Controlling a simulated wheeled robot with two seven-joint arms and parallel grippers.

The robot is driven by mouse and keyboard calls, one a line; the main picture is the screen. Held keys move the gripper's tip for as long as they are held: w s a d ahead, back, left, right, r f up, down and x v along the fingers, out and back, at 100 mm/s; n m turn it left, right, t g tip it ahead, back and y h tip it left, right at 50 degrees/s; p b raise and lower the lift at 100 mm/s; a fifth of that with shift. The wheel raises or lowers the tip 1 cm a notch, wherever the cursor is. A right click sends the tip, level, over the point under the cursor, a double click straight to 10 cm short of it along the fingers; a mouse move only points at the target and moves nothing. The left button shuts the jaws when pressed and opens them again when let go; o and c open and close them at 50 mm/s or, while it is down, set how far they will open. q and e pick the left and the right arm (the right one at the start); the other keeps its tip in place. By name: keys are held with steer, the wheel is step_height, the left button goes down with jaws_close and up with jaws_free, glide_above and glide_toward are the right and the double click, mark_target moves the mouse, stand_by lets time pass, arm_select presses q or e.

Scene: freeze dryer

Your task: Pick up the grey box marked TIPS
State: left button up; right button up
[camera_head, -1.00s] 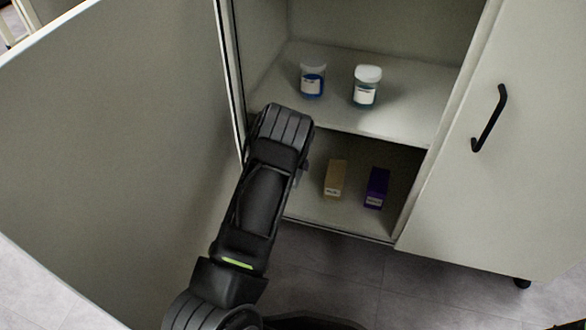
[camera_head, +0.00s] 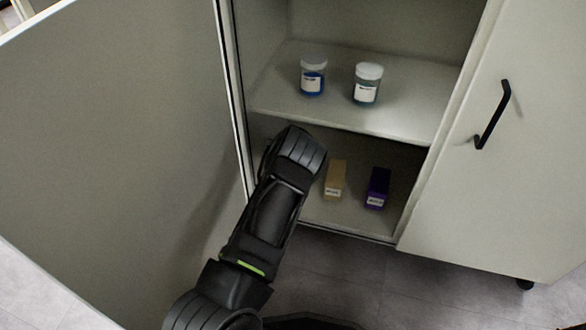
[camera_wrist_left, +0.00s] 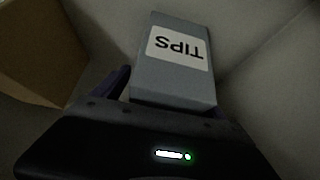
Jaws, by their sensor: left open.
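The grey box marked TIPS (camera_wrist_left: 176,84) shows in the left wrist view, its white label upside down in the picture. In the head view it is hidden, with my left arm in front of that part of the lower shelf. My left gripper (camera_wrist_left: 168,92) is open right at the near end of the box. One dark finger shows at the left side of the box; the other is hard to make out. I cannot tell whether the fingers touch it. My right gripper is in neither view.
On the lower shelf (camera_head: 330,215) stand a tan box (camera_head: 335,179) and a purple box (camera_head: 377,187). Two lidded jars, one blue (camera_head: 312,78) and one teal (camera_head: 366,84), stand on the upper shelf (camera_head: 410,117). A brown surface (camera_wrist_left: 42,48) is close at left in the wrist view.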

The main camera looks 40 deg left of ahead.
arm_select(q)
steer(key=shift+c, duration=0.4)
steer(key=c, duration=1.5)
